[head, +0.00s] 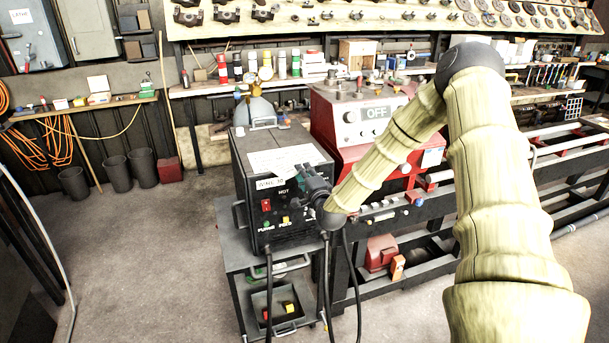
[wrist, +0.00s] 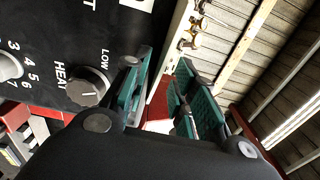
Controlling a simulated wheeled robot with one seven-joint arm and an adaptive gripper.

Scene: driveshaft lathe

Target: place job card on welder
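The welder (head: 257,207) is a black box with a front panel of knobs and buttons, standing on a dark cart. A white sheet that looks like the job card (head: 280,158) lies on its top, near the front edge. My gripper (head: 303,178) is at the right part of the welder's front, close to the sheet and the panel. In the wrist view my gripper's teal-padded fingers (wrist: 162,95) stand apart, with no card clearly held between them. The welder's panel with its heat knob (wrist: 88,86) fills the upper left there. The sheet is not clearly visible in the wrist view.
A red machine with an OFF display (head: 375,112) stands right behind the welder. A gas cylinder (head: 256,108) is behind it. Black cables (head: 327,275) hang in front of the cart (head: 237,265). The floor (head: 150,240) to the left is clear.

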